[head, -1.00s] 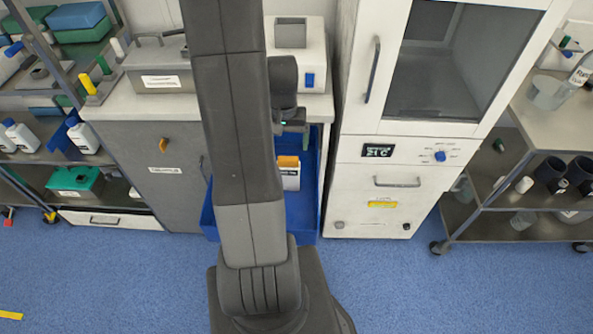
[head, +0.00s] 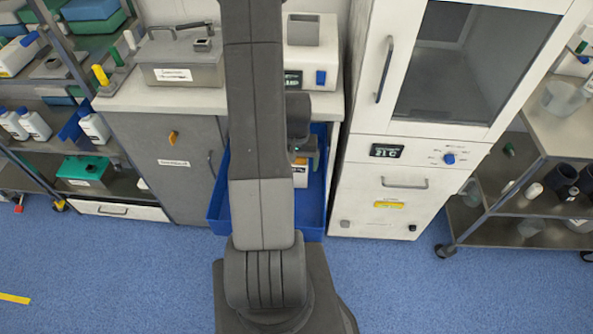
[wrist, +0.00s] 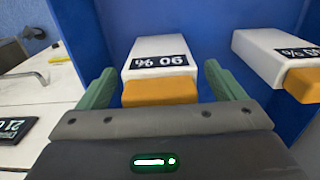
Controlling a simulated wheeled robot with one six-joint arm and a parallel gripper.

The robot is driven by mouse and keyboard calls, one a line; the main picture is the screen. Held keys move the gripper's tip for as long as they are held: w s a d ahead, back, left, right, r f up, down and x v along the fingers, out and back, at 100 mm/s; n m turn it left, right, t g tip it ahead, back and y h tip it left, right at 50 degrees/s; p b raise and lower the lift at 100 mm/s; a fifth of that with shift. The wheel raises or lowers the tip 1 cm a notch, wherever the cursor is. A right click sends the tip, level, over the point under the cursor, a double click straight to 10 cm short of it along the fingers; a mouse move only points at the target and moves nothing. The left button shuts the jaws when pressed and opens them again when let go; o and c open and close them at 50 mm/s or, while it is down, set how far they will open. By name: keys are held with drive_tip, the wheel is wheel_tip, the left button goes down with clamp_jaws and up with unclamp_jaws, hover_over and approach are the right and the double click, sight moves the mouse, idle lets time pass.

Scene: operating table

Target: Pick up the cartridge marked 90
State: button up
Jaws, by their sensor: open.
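In the wrist view a white cartridge (wrist: 160,52) with an orange end has a black label that reads 90 % upside down. It lies between the two green fingers of my gripper (wrist: 159,72), which is open. A finger is on each side of its orange end, and I cannot tell whether either touches it. A second white cartridge (wrist: 270,52) with an orange end is to the right; its label is partly cut off. In the head view my arm hides most of the gripper, and a white and orange piece (head: 300,176) shows beside the arm.
The cartridges are in a blue bin (head: 313,200) whose blue walls rise close around them. A white cabinet (head: 385,190) with a temperature display stands right of the bin, and a grey cabinet (head: 165,150) left of it. Open blue floor lies in front.

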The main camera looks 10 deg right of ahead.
drive_tip(key=shift+f, duration=0.15)
drive_tip(key=c, duration=1.1)
drive_tip(key=shift+c, duration=0.2)
